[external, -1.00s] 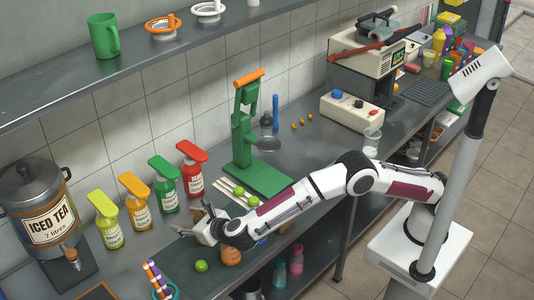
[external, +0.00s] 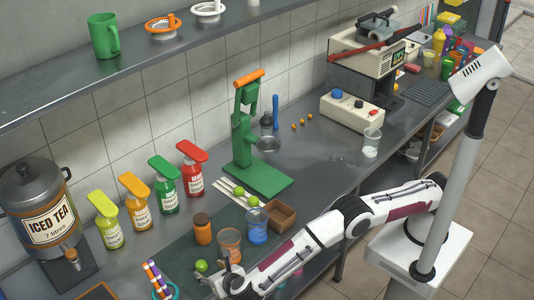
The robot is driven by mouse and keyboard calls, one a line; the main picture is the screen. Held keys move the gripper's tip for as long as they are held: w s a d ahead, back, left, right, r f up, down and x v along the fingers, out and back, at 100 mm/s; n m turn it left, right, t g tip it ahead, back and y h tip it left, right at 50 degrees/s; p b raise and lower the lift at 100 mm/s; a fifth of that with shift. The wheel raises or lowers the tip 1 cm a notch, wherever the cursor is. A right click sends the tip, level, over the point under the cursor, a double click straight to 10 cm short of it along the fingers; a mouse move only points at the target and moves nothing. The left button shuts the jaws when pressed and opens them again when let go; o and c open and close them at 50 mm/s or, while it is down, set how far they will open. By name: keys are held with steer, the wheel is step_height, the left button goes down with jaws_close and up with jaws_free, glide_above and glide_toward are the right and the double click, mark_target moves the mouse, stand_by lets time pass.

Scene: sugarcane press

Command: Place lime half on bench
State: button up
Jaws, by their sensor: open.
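A green lime piece (external: 201,266) rests on the dark mat on the grey metal bench (external: 330,165), near the front edge. Two more green lime pieces (external: 239,191) lie close together beside the green press base; I cannot tell which is the lime half. My gripper (external: 212,280) is open, low at the front of the bench, just right of and in front of the near lime piece. Its fingers are small and partly unclear, and I cannot tell whether they touch anything.
An orange cup (external: 229,246), a blue cup (external: 257,227), an amber jar (external: 203,229) and a brown box (external: 280,217) stand behind my gripper. The green press (external: 247,140) stands farther back. A cup of striped straws (external: 160,282) is at left.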

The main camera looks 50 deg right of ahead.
mark_target(202, 264)
steer(key=shift+x, duration=1.3)
steer(key=shift+x, duration=2.6)
steer(key=shift+d+r, duration=0.1)
steer(key=c, duration=1.1)
steer(key=shift+r, duration=0.15)
steer(key=shift+r, duration=4.9)
